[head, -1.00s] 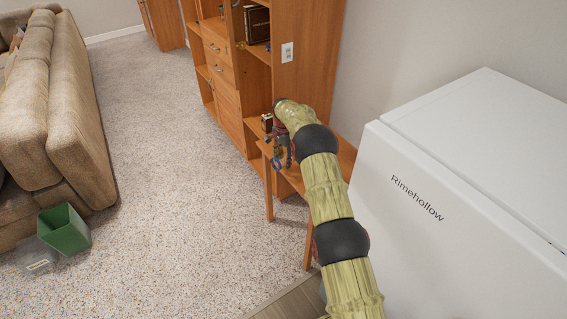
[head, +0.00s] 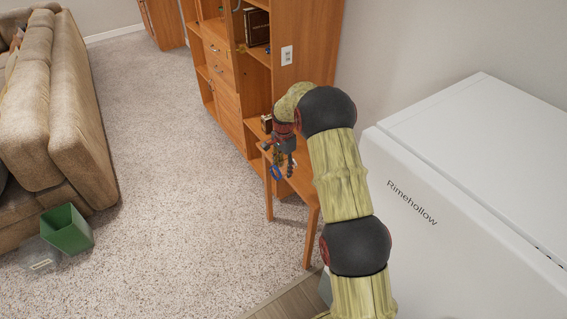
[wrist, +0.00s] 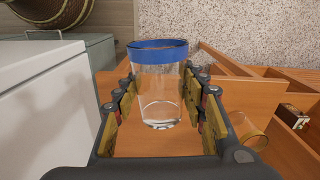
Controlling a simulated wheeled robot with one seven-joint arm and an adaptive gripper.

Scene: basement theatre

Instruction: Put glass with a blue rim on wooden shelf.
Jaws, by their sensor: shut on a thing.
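The clear glass with a blue rim (wrist: 158,90) is between the fingers of my gripper (wrist: 160,82) in the wrist view. My gripper is shut on it, and the rim points away from the palm. In the head view my gripper (head: 283,158) is beside the small wooden table, and the blue rim (head: 277,174) shows just below it. The tall wooden shelf unit (head: 310,50) stands behind my gripper, with open compartments and drawers. My arm hides part of the unit and table.
A wooden table (head: 302,186) stands against the shelf unit. A glass with an amber rim (wrist: 248,130) and a small box (wrist: 292,116) show at right in the wrist view. A white appliance (head: 430,190) is at right. A green bin (head: 67,230) and sofa (head: 65,110) are left; carpet between is clear.

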